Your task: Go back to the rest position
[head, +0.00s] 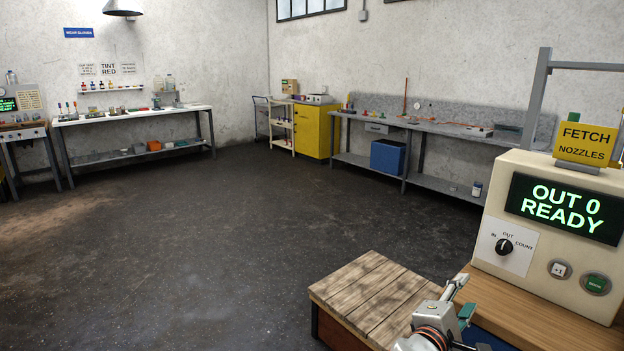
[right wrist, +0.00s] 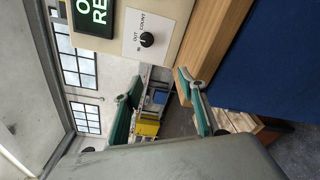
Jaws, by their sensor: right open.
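My right gripper (head: 463,300) is low at the right of the head view, in front of the counter box and over the right edge of the wooden slatted top. In the right wrist view the right gripper (right wrist: 160,86) has its two green-padded fingers apart, with nothing between them. The counter box (head: 545,235) is cream, with a screen reading "OUT 0 READY", a black knob (head: 504,246) and two buttons. The knob also shows in the right wrist view (right wrist: 147,40). My left gripper is not in the head view.
The wooden slatted top (head: 365,290) stands just left of my right gripper. The box stands on a wooden bench top (head: 530,310). A yellow "FETCH NOZZLES" sign (head: 586,144) tops it. A grey bench (head: 440,125) and white table (head: 130,116) line the walls. The middle floor is clear.

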